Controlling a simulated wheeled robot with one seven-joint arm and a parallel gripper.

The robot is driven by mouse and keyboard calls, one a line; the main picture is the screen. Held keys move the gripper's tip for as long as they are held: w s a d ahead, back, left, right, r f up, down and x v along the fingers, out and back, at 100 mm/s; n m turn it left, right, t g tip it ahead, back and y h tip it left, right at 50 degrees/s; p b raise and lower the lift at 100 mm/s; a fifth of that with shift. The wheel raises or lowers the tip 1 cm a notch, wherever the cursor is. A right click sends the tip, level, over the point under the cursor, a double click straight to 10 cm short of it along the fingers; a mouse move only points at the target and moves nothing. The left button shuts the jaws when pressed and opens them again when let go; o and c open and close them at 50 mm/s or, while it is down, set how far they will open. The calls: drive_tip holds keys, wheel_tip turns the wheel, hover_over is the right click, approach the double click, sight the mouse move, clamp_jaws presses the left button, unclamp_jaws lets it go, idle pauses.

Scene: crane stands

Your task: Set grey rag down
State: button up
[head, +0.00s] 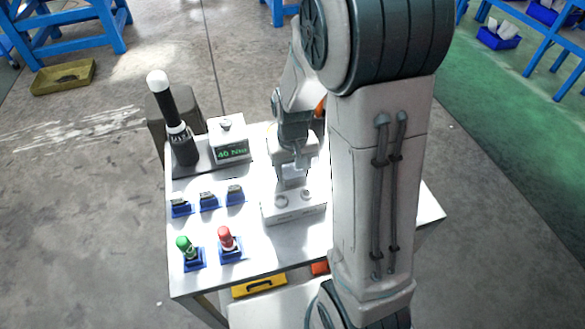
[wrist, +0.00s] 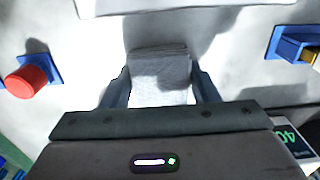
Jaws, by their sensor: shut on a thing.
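The grey rag (wrist: 160,80) is a pale, folded block in the wrist view. My gripper (wrist: 161,88) is shut on it, with one dark finger on each side. In the head view my gripper (head: 293,172) is over the white table (head: 250,262), just behind a white box with two round openings (head: 293,205). My own arm hides part of the table's right side there. Whether the rag touches the table top cannot be told.
A red-capped item (head: 226,240) and a green-capped item (head: 185,247) stand in blue holders at front left. Several small blue holders (head: 208,202) sit behind them. A "40 Nm" box (head: 230,142) and a black tool with white ends (head: 172,115) stand at back left.

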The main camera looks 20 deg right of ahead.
sight(293, 169)
drive_tip(key=o, duration=1)
drive_tip(key=shift+c, duration=0.2)
wheel_tip(293, 169, up, 12)
drive_tip(key=p, duration=0.2)
drive_tip(key=s+r+t, duration=0.2)
drive_tip(key=s+r, duration=0.1)
drive_tip(key=s, duration=1)
drive_tip(key=shift+r+t, duration=0.3)
drive_tip(key=shift+r, duration=0.1)
drive_tip(key=shift+w, duration=0.1)
